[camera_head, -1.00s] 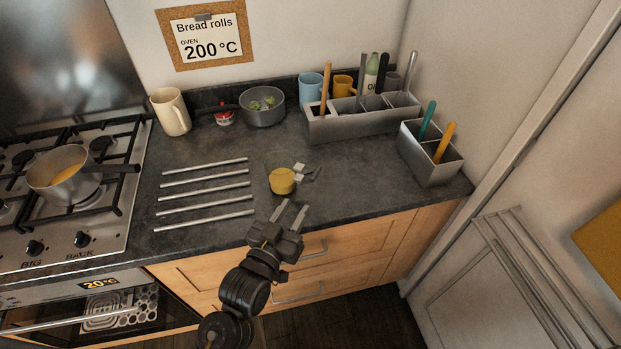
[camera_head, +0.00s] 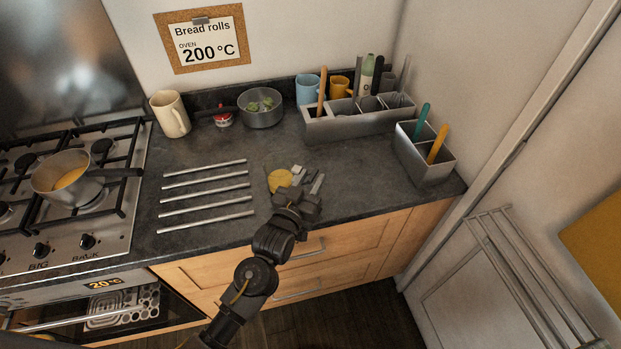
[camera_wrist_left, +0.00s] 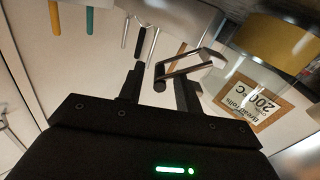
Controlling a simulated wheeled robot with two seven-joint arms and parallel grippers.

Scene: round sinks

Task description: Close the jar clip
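The jar (camera_head: 278,180), small with a yellow lid or contents, stands on the dark worktop near its front edge. In the left wrist view the jar (camera_wrist_left: 275,45) is at the upper right, clear-walled with a yellow band. Its metal clip (camera_wrist_left: 200,62) sticks out from the jar's side toward the left gripper, so it stands away from the wall. My left gripper (camera_head: 307,177) is just right of the jar. In the left wrist view its two fingers (camera_wrist_left: 160,85) are apart, with the clip's dark end between them. Contact cannot be told. My right gripper is not in view.
Metal bars (camera_head: 205,195) lie left of the jar. A grey organiser (camera_head: 360,125) and a smaller utensil box (camera_head: 425,165) stand to the right. A hob with a pan (camera_head: 68,178) is at the left. A cream jug (camera_head: 170,115) and a pot (camera_head: 261,115) stand behind.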

